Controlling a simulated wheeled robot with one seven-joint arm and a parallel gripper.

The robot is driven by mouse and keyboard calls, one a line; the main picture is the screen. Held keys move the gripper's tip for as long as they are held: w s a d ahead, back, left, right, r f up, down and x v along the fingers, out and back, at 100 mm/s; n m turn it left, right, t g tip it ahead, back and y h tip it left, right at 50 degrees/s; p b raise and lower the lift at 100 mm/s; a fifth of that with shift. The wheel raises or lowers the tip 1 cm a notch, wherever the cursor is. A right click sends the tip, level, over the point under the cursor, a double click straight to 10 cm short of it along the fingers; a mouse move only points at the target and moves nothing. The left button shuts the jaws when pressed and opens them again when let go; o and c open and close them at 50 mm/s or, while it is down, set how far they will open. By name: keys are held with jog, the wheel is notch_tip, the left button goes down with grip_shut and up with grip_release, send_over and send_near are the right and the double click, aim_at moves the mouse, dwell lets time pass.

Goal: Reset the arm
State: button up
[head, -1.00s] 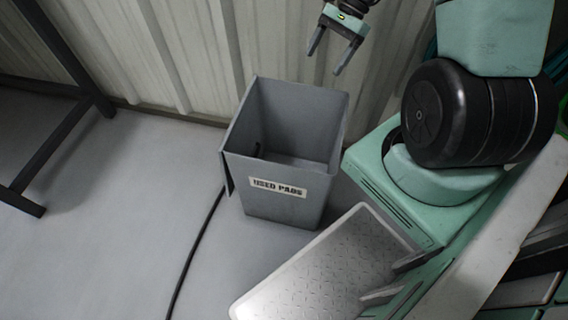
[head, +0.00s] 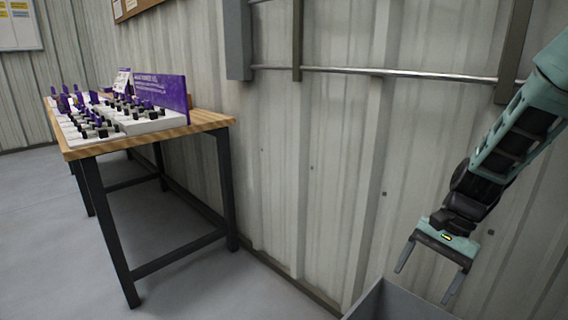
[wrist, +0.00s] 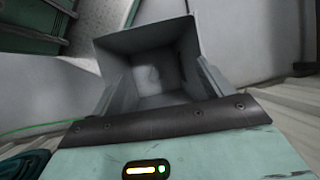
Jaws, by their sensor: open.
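My gripper (head: 424,286) hangs at the lower right of the head view. It points down, and its two fingers are spread apart with nothing between them. My arm reaches down to it from the upper right. The grey bin (head: 388,306) lies below the gripper, with only its upper part in the head view. In the wrist view the bin (wrist: 125,62) is seen from above through the open fingers. A faint lighter patch shows inside it; I cannot tell what it is.
A wooden-topped table (head: 205,121) with black legs stands at the left, carrying purple and black pieces and a purple sign (head: 158,92). A corrugated wall (head: 330,170) runs behind the bin. A metal rail (head: 385,71) crosses it. The floor (head: 60,245) at lower left is clear.

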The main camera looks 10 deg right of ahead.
jog(key=s+a+r+n+t+h, duration=0.1)
jog(key=s+a+r+n+h, duration=0.15)
jog(key=s+a+n, duration=0.7)
jog(key=s+a+r+n+t+h, duration=0.15)
jog(key=s+a+r+n, duration=0.25)
jog(key=s+a+n, duration=0.5)
notch_tip(320, 180, up, 28)
jog(key=p, duration=2.7)
jog(key=shift+w+a, duration=0.3)
jog(key=shift+w, duration=0.1)
